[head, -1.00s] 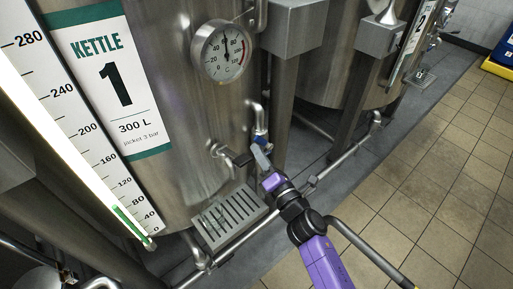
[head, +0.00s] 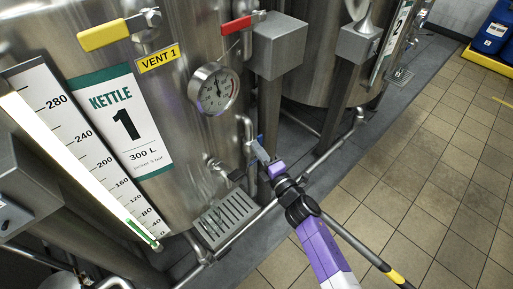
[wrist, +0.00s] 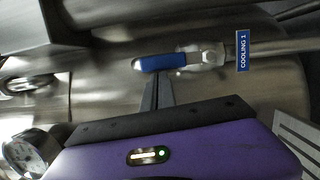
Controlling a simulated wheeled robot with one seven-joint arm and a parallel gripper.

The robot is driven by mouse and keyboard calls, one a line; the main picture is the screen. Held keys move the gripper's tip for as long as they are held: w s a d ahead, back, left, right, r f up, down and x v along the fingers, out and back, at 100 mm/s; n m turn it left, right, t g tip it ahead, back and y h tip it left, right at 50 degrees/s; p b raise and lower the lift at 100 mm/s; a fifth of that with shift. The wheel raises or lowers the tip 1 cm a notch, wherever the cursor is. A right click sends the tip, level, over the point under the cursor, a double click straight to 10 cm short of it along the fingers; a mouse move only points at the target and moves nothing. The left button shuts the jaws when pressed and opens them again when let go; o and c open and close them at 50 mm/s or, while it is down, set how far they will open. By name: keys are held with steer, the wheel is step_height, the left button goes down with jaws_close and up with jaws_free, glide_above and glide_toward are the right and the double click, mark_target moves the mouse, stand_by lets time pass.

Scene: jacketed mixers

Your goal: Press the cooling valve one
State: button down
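The cooling valve one has a blue lever handle (wrist: 160,63) on a metal valve body, with a blue "COOLING 1" tag (wrist: 243,50) on the pipe beside it in the wrist view. In the head view only a small blue part (head: 260,141) shows at the pipe right of kettle 1 (head: 190,140). My gripper (head: 259,152) is close in front of it. In the wrist view my gripper's narrow dark fingers (wrist: 151,86) are together, with nothing seen between them. Their tips point at the blue handle from below in the picture; I cannot tell whether they touch it.
A yellow handle (head: 104,31) by the "VENT 1" label and a red handle (head: 237,25) sit higher on the kettle. A gauge (head: 214,89) is above the valve. A drain grate (head: 224,217) and pipes lie below. Tiled floor (head: 400,180) is clear at right.

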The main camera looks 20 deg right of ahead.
steer(key=shift+d, duration=0.25)
stand_by(0.3)
steer(key=s, duration=0.7)
steer(key=shift+s, duration=0.35)
steer(key=shift+f, duration=0.1)
